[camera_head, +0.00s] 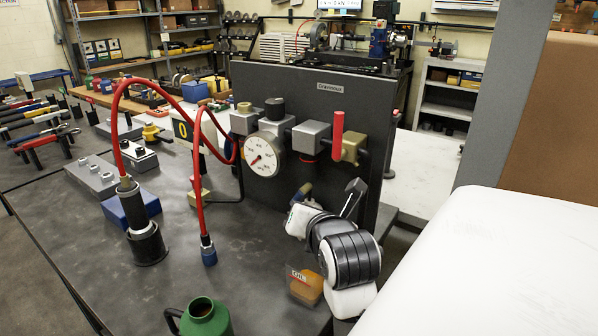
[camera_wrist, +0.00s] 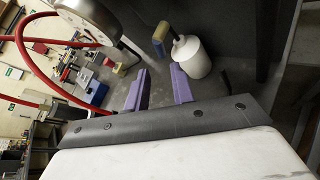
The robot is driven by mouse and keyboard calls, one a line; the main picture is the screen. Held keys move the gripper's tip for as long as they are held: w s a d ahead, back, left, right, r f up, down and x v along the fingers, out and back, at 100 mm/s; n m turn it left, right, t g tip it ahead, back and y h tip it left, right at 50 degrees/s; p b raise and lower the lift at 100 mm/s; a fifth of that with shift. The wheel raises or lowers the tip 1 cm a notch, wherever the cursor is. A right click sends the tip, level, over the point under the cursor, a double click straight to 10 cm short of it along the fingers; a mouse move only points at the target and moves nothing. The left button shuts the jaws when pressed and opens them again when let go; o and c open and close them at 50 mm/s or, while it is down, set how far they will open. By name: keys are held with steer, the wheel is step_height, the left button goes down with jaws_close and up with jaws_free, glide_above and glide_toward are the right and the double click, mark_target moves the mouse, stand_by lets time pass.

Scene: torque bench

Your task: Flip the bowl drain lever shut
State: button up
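In the wrist view my gripper (camera_wrist: 160,69) shows two purple fingers, apart with nothing between them. Just beyond them are a white, bottle-shaped bowl (camera_wrist: 196,58) and a tan-and-blue lever-like piece (camera_wrist: 160,32) beside its neck; the fingers appear not to touch either. In the head view my arm reaches the lower right of the dark valve panel (camera_head: 300,95) and largely hides this spot. A small olive-and-blue piece (camera_head: 303,192) shows there. A red lever (camera_head: 338,135) stands upright on a brass block (camera_head: 350,148). Which piece is the bowl drain lever is not certain.
A white-faced gauge (camera_head: 262,156) and grey valve blocks (camera_head: 311,136) stick out from the panel. Red hoses (camera_head: 196,160) loop left of it. A green can (camera_head: 205,318) and an orange oil container (camera_head: 305,290) stand near the front. Bare bench lies between the hoses and my arm.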

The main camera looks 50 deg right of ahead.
mark_target(298, 200)
steer(key=p+x, duration=0.2)
steer(key=x, duration=0.7)
jaws_close()
steer(key=shift+f, duration=0.1)
